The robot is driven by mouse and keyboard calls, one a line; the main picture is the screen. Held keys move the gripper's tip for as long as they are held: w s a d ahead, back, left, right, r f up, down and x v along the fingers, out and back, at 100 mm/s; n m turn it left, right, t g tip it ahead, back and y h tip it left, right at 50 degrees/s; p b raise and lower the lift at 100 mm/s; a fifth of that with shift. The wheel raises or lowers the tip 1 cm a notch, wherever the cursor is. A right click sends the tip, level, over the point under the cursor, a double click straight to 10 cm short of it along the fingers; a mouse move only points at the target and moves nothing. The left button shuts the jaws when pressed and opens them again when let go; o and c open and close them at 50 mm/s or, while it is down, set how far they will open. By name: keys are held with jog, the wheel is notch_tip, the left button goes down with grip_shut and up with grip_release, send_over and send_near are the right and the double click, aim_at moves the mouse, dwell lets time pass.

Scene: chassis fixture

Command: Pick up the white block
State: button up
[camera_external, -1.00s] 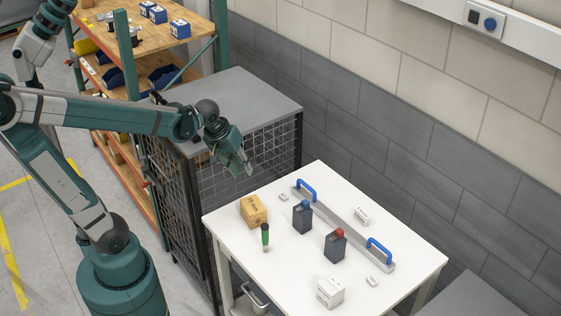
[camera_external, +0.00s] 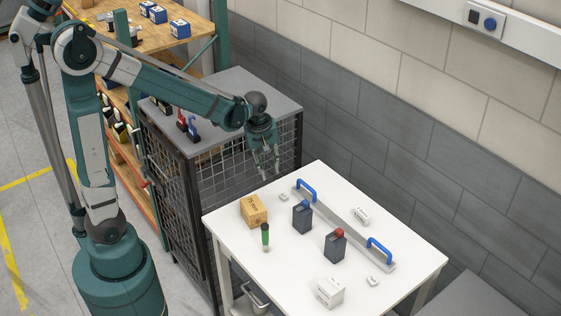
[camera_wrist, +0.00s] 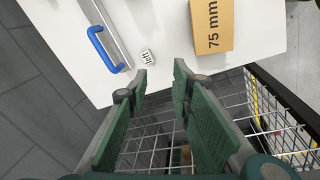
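Several white blocks are on the white table (camera_external: 230,222). A larger one (camera_external: 330,292) stands at the front edge, a medium one (camera_external: 361,215) lies behind the metal rail, and small ones sit near the rail's left end (camera_external: 283,197) and right end (camera_external: 372,281). In the wrist view, a small white block with dark lettering (camera_wrist: 147,57) lies near the blue handle, beyond my fingertips. My gripper (camera_external: 269,177) hangs above the table's back left corner, pointing down. Its fingers (camera_wrist: 160,76) are apart with nothing between them.
A metal rail with blue handles (camera_external: 345,226) crosses the table. A mesh cage (camera_external: 225,170) adjoins the table.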

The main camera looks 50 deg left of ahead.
aim_at(285, 197)
jog(key=w+f+n+p, duration=0.1)
jog(key=w+f, duration=0.1)
jog(key=w+d+f+n+g+p, duration=0.1)
jog(key=w+f+n, duration=0.1)
jog(key=f, duration=0.1)
jog(key=w+f+n+g+p, duration=0.1)
jog(key=w+f, duration=0.1)
jog(key=shift+w+d+f+n, duration=0.25)
jog(key=shift+d+n, duration=0.15)
jog(key=shift+f, duration=0.1)
jog(key=shift+f, duration=0.15)
jog(key=shift+f, duration=1.15)
jog(key=shift+f, duration=2.6)
jog(key=c, duration=0.5)
